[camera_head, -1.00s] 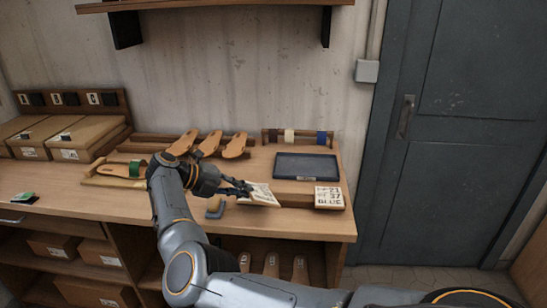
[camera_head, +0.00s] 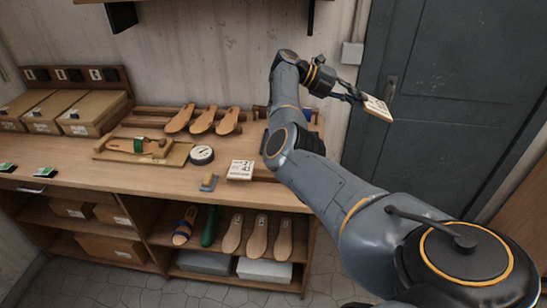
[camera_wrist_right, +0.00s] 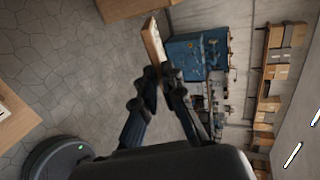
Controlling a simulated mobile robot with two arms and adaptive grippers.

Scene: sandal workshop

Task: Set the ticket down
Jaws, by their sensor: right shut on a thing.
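My right gripper (camera_head: 360,97) is raised in front of the grey door, to the right of the workbench (camera_head: 75,185). It is shut on a pale, printed ticket (camera_head: 378,107), held by one edge, tilted and clear of any surface. In the right wrist view the ticket (camera_wrist_right: 153,42) shows as a thin tan slab beyond the fingertips (camera_wrist_right: 155,76). Another pale ticket (camera_head: 240,169) with dark print lies on the bench near its front edge. My right arm hides much of the bench's right end. My left gripper is not in view.
Several tan soles (camera_head: 203,120) lie behind. Cardboard boxes (camera_head: 90,113) stand at left. The door (camera_head: 450,90) is closed.

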